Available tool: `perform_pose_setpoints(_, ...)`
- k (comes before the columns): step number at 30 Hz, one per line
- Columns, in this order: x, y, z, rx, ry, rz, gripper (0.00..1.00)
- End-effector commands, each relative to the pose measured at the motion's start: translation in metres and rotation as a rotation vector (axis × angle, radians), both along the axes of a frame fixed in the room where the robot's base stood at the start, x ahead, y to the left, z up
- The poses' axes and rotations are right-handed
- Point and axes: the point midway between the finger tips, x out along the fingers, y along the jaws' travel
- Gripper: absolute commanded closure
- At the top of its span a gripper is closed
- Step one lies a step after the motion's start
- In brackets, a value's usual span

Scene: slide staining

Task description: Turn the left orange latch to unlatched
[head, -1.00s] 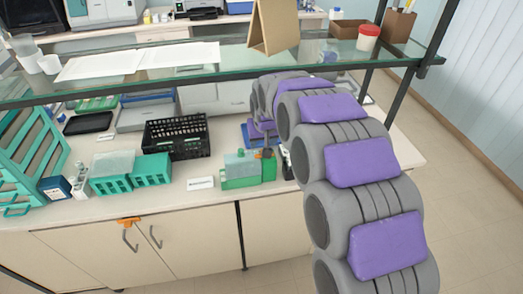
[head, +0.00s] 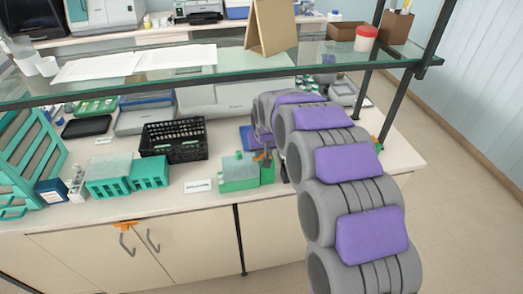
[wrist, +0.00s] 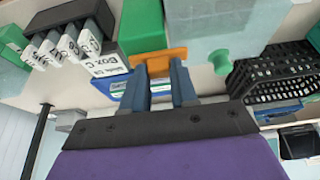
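An orange latch-like piece (head: 128,223) sits at the top edge of the cabinet doors, below the counter, in the head view. Another orange piece (wrist: 158,60) shows in the wrist view beside a green block (wrist: 142,25). My gripper (wrist: 159,78) has two blue fingers, standing apart with a gap between them. The orange piece crosses at their tips, and part of it shows between them; I cannot tell whether they touch it. In the head view my gripper (head: 266,160) is over the counter, beside a green box (head: 240,171), right of the cabinet latch.
A black crate (head: 174,140) and teal racks (head: 126,178) stand on the counter. A glass shelf (head: 220,72) runs above it, with my arm passing beneath. A white label (wrist: 108,65) reading "BOX C" is near the fingers. The floor at right (head: 470,215) is clear.

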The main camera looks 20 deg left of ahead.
Motion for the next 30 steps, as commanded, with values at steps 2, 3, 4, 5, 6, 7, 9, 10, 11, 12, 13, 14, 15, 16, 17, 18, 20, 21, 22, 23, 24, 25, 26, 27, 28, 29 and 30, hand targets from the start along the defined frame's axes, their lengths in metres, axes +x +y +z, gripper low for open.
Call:
perform_pose_setpoints(2,-0.0006,-0.0005,-0.0001,-0.002,0.001,0.001,0.87)
perform_pose_setpoints(3,-0.0006,-0.0003,-0.0002,-0.003,0.001,0.0,0.91)
perform_pose_setpoints(4,-0.0007,-0.0001,-0.0001,-0.003,0.001,0.0,0.94)
perform_pose_setpoints(5,-0.0007,0.0002,-0.0002,-0.004,0.0,0.0,0.97)
perform_pose_setpoints(6,-0.0006,0.0003,-0.0002,-0.004,0.0,0.0,1.0)
perform_pose_setpoints(7,-0.0006,0.0003,-0.0002,-0.004,0.0,0.0,1.0)
perform_pose_setpoints(9,-0.0005,0.0005,-0.0002,-0.004,0.0,-0.002,1.0)
perform_pose_setpoints(10,-0.0005,0.0005,-0.0002,-0.004,0.0,-0.002,1.0)
perform_pose_setpoints(11,-0.0004,0.0005,0.0,-0.004,0.0,-0.005,1.0)
perform_pose_setpoints(12,-0.0003,0.0005,0.0001,-0.004,0.0,-0.009,1.0)
perform_pose_setpoints(13,-0.0004,0.0005,0.0002,-0.003,0.0,-0.014,1.0)
perform_pose_setpoints(14,-0.0003,0.0005,0.0002,-0.004,0.0,-0.02,1.0)
perform_pose_setpoints(15,-0.0003,0.0005,0.0004,-0.004,0.0,-0.029,1.0)
perform_pose_setpoints(16,-0.0003,0.0006,0.0006,-0.004,0.0,-0.04,1.0)
perform_pose_setpoints(17,-0.0004,0.0007,0.0008,-0.005,0.0,-0.05,1.0)
perform_pose_setpoints(18,-0.0004,0.0007,0.0009,-0.006,-0.001,-0.068,1.0)
perform_pose_setpoints(20,0.0,0.0003,0.0012,-0.006,-0.001,-0.101,1.0)
perform_pose_setpoints(21,-0.0003,0.0008,0.0014,-0.007,-0.002,-0.125,1.0)
perform_pose_setpoints(22,-0.0003,0.0011,0.0013,-0.007,-0.002,-0.146,1.0)
perform_pose_setpoints(23,-0.0001,0.0009,0.0012,-0.006,-0.001,-0.169,1.0)
perform_pose_setpoints(24,-0.0002,0.0012,0.0012,-0.007,-0.002,-0.201,1.0)
perform_pose_setpoints(25,-0.0002,0.0015,0.001,-0.008,-0.002,-0.225,1.0)
perform_pose_setpoints(26,-0.0001,0.0015,0.0008,-0.008,-0.002,-0.252,1.0)
perform_pose_setpoints(27,0.0,0.0021,0.0006,-0.008,-0.003,-0.288,1.0)
perform_pose_setpoints(28,0.0,0.0026,0.0005,-0.006,-0.003,-0.317,1.0)
perform_pose_setpoints(29,0.0002,0.0029,0.0005,-0.006,-0.004,-0.345,1.0)
perform_pose_setpoints(30,0.0005,0.0034,0.0005,-0.005,-0.005,-0.382,1.0)
